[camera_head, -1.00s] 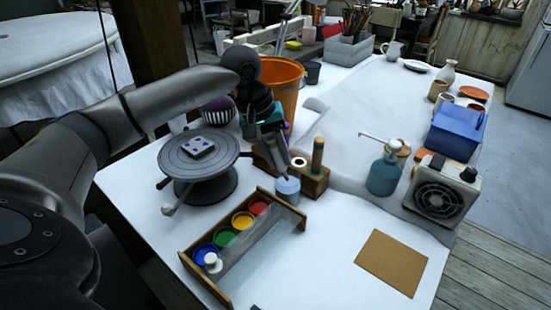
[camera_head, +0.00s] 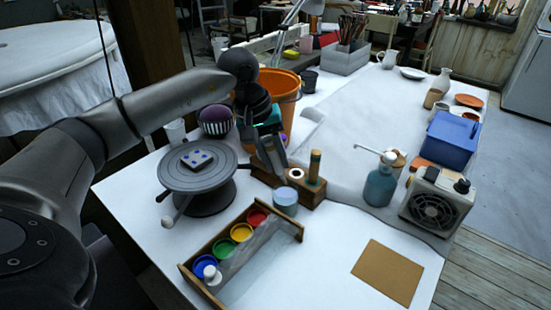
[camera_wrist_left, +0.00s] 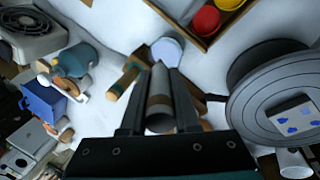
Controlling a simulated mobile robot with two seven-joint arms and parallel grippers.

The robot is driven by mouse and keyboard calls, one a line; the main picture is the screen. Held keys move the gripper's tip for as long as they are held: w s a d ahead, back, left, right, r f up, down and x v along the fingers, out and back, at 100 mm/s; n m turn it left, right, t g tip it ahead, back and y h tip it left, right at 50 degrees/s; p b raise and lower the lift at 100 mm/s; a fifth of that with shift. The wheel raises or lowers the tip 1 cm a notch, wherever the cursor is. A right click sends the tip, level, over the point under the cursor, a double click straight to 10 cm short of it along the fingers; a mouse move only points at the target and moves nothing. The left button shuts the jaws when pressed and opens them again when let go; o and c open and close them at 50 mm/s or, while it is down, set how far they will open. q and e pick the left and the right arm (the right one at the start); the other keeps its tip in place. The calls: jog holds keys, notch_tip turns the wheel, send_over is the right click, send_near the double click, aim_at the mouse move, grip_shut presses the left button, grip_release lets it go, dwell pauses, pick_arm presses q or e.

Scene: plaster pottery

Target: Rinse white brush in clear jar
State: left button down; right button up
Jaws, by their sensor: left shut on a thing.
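My left gripper (camera_head: 275,163) is shut on the white brush, above the wooden holder block. In the left wrist view the brush (camera_wrist_left: 159,100) shows as a pale grey shaft between the two fingers, with a tan part near the fingers. The clear jar (camera_head: 285,201) stands on the table in front of the block, with pale bluish contents. It also shows in the left wrist view (camera_wrist_left: 167,50), just beyond the brush's far end. The gripper is above and behind the jar. I cannot tell whether the brush tip touches it. My right gripper is not in view.
The wooden block (camera_head: 305,191) holds an upright tan-handled tool (camera_head: 315,166). A paint tray (camera_head: 240,255) with coloured pots lies in front. A turntable (camera_head: 196,167) with a tile stands left, and an orange bucket (camera_head: 288,82) behind. A teal bottle (camera_head: 380,183) stands right. The front right is mostly clear.

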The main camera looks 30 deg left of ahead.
aim_at(269, 146)
pick_arm(q)
jog(key=shift+r+p, duration=1.1)
jog(key=shift+r, duration=0.45)
